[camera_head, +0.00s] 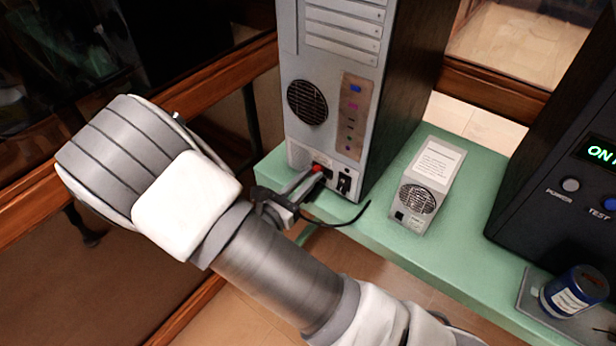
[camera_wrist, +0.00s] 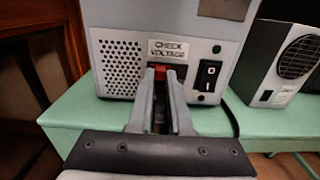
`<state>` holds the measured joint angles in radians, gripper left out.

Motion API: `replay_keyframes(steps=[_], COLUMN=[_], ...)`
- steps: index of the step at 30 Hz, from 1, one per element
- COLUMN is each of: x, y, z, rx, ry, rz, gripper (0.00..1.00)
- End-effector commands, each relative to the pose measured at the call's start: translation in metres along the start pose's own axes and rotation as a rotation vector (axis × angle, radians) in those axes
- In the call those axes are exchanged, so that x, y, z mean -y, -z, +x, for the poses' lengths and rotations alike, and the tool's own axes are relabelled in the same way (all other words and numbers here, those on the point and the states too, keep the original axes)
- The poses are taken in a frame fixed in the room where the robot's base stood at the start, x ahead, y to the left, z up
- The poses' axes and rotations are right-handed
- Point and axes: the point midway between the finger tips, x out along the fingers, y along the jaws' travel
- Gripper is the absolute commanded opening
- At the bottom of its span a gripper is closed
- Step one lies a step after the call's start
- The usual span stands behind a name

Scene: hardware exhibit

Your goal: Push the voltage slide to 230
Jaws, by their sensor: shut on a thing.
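The red voltage slide (camera_wrist: 160,72) sits low on the back panel of a grey computer tower (camera_wrist: 118,35), just under a label reading "CHECK VOLTAGE" (camera_wrist: 168,50). My gripper (camera_wrist: 162,88) has its two fingers closed around the slide, and its red top shows between and above the tips. In the head view, my gripper (camera_head: 308,180) reaches the lower back of the tower (camera_head: 350,110), with the red slide (camera_head: 317,168) at its tips. The fingers hide the slide's lower part and any voltage marking, so I cannot read its setting.
A black rocker switch (camera_wrist: 208,80) is just right of the fingers. A small grey power supply (camera_head: 440,165) stands to the right on the green bench (camera_head: 395,260). A dark test unit (camera_head: 560,170) and a blue can (camera_head: 575,290) are farther right.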

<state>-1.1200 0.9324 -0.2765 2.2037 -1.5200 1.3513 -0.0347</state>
Motion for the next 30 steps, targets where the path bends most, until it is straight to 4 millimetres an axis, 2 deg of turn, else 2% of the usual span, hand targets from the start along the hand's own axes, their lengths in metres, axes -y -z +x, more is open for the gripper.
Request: replay_keyframes(steps=[4,9,17,18,22,30], x=[0.004,0.023,0.026,0.026,0.026,0.025], y=[0.0,-0.001,0.001,0.001,0.001,0.0], z=[0.0,-0.001,0.0,0.0,0.0,0.0], rx=[-0.001,-0.001,-0.001,-0.001,-0.001,0.0], ry=[0.0,-0.001,0.003,0.004,0.004,0.001], rz=[-0.001,-0.004,-0.002,-0.003,-0.002,-0.001], gripper=[0.0,0.0,0.0,0.23,0.46,0.47])
